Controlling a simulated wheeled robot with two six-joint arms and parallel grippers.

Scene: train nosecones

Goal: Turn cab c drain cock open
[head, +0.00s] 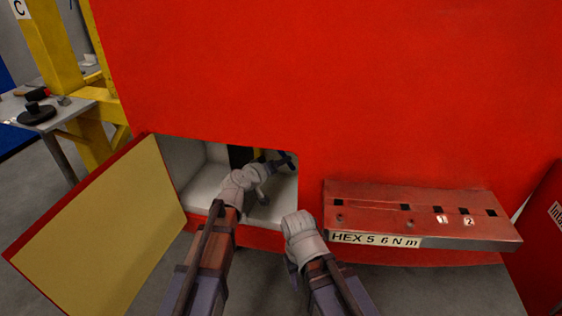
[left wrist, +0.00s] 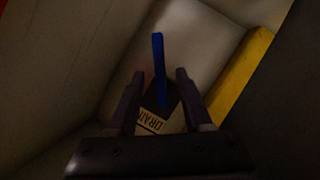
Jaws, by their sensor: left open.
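The drain cock shows in the left wrist view as a blue lever (left wrist: 158,62) on a dark body beside a label reading "DRAIN" (left wrist: 152,121). My left gripper (left wrist: 155,82) is open, with one finger on each side of the lever and a gap visible on both sides. In the head view my left gripper (head: 284,160) reaches inside the open compartment (head: 188,172) of the red cab (head: 330,80), and the cock is mostly hidden there. My right arm is in front of the cab, right of the opening; its fingers are not clearly visible.
The compartment's door (head: 95,225) hangs open at the left. A yellow bar (left wrist: 240,78) runs beside the cock. A red ledge labelled "HEX 5 6 N m" (head: 420,215) juts out at the right. A grey table (head: 60,110) and yellow stand (head: 55,45) are at the far left.

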